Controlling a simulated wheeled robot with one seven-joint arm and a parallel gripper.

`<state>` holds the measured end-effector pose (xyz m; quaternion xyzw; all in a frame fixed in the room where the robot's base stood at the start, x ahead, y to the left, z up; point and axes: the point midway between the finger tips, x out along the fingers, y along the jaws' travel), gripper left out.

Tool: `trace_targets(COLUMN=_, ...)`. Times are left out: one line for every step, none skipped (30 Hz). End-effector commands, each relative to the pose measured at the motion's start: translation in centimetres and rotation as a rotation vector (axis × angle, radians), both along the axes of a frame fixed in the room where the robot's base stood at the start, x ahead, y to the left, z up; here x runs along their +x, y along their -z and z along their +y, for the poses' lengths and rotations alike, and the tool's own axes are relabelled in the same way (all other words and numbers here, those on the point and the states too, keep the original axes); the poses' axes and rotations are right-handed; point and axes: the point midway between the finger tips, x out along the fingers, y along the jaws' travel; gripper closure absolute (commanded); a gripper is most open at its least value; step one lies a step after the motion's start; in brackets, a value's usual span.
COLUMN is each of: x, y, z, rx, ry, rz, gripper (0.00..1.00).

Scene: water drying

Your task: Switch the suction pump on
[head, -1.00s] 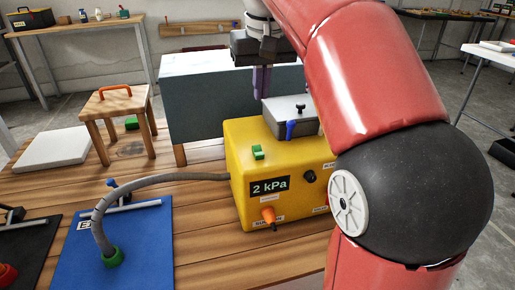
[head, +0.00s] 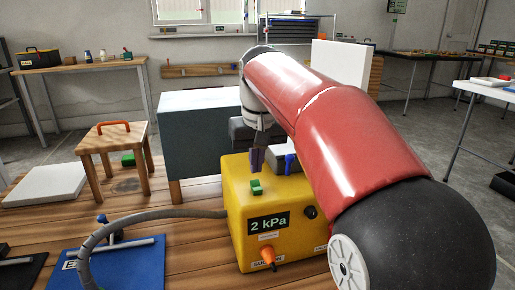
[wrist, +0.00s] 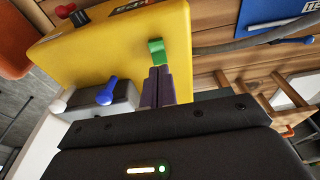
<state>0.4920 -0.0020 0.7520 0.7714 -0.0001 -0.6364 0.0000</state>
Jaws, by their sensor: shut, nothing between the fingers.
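The yellow suction pump (head: 240,215) stands on the wooden table, its display reading 2 kPa. A small green switch (head: 256,187) sits on its top; it also shows in the wrist view (wrist: 156,52). An orange knob (head: 267,256) and a black knob (head: 310,212) are on the front face. My gripper (head: 257,168) is shut and empty, fingers pointing down just behind the green switch. In the wrist view the dark purple fingertips (wrist: 158,70) are right by the switch; I cannot tell whether they touch it.
A grey box with a blue lever (head: 289,163) sits right beside my fingers. A grey hose (head: 150,214) runs left from the pump to a blue board (head: 135,265).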

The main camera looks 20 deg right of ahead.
Motion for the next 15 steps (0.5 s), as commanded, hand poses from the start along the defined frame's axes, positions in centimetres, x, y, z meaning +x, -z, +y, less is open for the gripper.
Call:
trace_targets(x=0.1, y=1.1, z=0.0, rx=0.000, ry=0.000, rz=0.003, gripper=1.00)
trace_targets(x=0.2, y=1.5, z=0.0, rx=0.000, ry=0.000, rz=0.001, gripper=1.00)
trace_targets(x=0.3, y=1.9, z=0.0, rx=0.000, ry=0.000, rz=0.001, gripper=1.00)
trace_targets(x=0.4, y=2.2, z=0.0, rx=0.000, ry=0.000, rz=0.002, gripper=1.00)
trace_targets(x=0.4, y=2.4, z=0.0, rx=0.000, ry=0.000, rz=0.001, gripper=1.00)
trace_targets(x=0.5, y=2.7, z=0.0, rx=0.000, ry=0.000, rz=0.001, gripper=1.00)
trace_targets(x=0.5, y=2.8, z=0.0, rx=0.000, ry=0.000, rz=0.000, gripper=1.00)
trace_targets(x=0.5, y=3.0, z=0.0, rx=0.000, ry=0.000, rz=0.000, gripper=1.00)
trace_targets(x=0.6, y=3.0, z=0.0, rx=0.000, ry=0.000, rz=0.000, gripper=1.00)
trace_targets(x=0.6, y=3.1, z=0.0, rx=0.000, ry=0.000, rz=0.000, gripper=1.00)
trace_targets(x=0.6, y=3.1, z=0.0, rx=0.000, ry=0.000, rz=0.000, gripper=1.00)
trace_targets(x=0.6, y=3.1, z=0.0, rx=0.000, ry=0.000, rz=0.000, gripper=1.00)
trace_targets(x=0.6, y=3.1, z=0.0, rx=0.000, ry=0.000, rz=0.000, gripper=1.00)
trace_targets(x=0.6, y=3.1, z=0.0, rx=0.000, ry=0.000, rz=0.000, gripper=1.00)
trace_targets(x=0.6, y=3.1, z=0.0, rx=0.000, ry=0.000, rz=0.000, gripper=1.00)
